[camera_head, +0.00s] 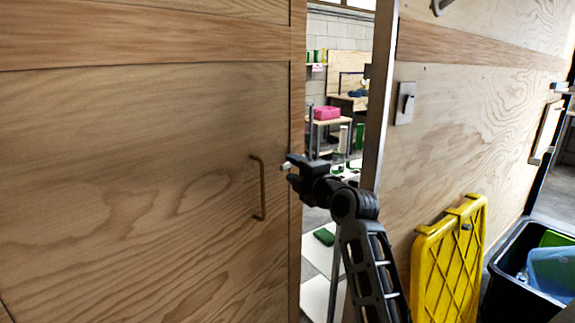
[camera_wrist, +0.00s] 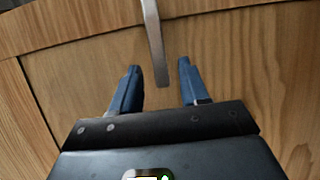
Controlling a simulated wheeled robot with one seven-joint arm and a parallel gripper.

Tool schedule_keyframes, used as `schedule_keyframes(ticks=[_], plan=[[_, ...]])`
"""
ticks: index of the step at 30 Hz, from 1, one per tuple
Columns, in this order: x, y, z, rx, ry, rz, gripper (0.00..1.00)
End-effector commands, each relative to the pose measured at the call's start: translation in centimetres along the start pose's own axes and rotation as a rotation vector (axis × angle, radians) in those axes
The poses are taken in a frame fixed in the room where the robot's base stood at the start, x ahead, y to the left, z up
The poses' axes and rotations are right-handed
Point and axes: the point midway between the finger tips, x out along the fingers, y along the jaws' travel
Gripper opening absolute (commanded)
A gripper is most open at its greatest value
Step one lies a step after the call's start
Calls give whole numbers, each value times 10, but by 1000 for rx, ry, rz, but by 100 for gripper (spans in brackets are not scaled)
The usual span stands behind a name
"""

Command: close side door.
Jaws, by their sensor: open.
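The wooden side door (camera_head: 150,150) fills the left of the head view, with a gap between its right edge and the door frame (camera_head: 380,90). A thin metal handle (camera_head: 262,188) stands upright near the door's right edge. My gripper (camera_head: 287,167) is open just right of the handle, in front of the door edge. In the wrist view the open blue fingers (camera_wrist: 160,85) face the door panel (camera_wrist: 75,70). The metal handle (camera_wrist: 154,45) shows between and beyond the fingertips. I cannot tell whether the fingers touch it.
Right of the opening is a plywood wall with a light switch (camera_head: 405,103). A yellow folding crate panel (camera_head: 448,262) leans there beside a black bin (camera_head: 515,285). Through the gap I see a room with a pink box (camera_head: 327,113) on a small table.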

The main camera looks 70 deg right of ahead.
Motion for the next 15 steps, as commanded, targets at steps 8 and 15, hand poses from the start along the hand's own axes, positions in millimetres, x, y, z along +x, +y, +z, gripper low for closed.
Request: schedule_keyframes(ticks=[8, 15], plan=[[32, 1, 0, 1, 0, 0, 45], [36, 0, 0, 0, 0, 0, 45]])
